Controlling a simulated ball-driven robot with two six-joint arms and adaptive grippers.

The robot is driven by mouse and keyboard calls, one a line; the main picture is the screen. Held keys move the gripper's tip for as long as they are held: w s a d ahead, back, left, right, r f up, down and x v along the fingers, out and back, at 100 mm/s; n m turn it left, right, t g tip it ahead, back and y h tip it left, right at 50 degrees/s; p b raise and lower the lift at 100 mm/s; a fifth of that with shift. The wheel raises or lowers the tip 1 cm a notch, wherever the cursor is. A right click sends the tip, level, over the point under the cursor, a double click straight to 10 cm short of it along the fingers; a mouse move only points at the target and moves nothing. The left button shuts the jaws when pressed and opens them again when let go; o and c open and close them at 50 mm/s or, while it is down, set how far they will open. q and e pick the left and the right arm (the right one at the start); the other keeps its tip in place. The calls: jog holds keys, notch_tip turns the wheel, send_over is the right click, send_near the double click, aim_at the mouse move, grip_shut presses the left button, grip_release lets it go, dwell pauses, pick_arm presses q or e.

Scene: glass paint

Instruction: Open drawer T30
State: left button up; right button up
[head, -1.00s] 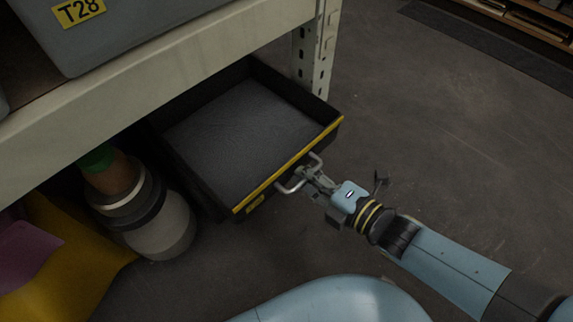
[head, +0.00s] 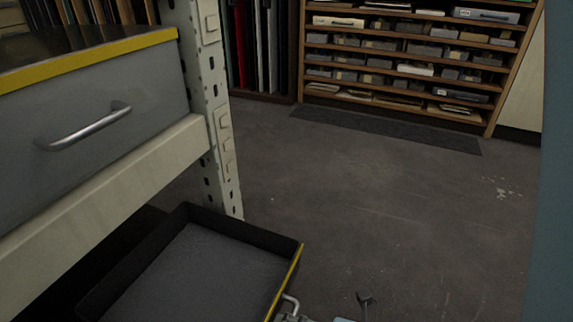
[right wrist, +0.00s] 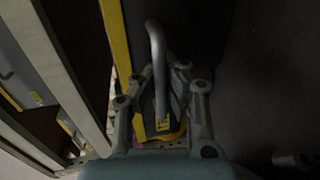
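The dark open drawer (head: 272,236) with a yellow front edge is pulled out from under the shelf, low in the head view. Its inside looks empty, and its front is cut off by the bottom edge. Its label cannot be read here. Its metal handle (head: 291,303) shows at the bottom. My right gripper (head: 293,316) is at this handle, mostly out of the picture. In the right wrist view my right gripper (right wrist: 163,72) has its fingers on both sides of the handle (right wrist: 155,42), closed around it. My left gripper is not in view.
A grey bin (head: 100,120) with a handle stands on the shelf beam (head: 110,190) above the drawer. A perforated shelf post (head: 215,120) rises behind the drawer. A wooden rack (head: 400,65) stands at the back. The floor (head: 380,220) to the right is clear.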

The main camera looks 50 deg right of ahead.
jog(key=o, duration=0.5)
jog(key=shift+o, duration=0.2)
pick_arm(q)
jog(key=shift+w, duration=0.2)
pick_arm(e)
jog(key=v, duration=1.2)
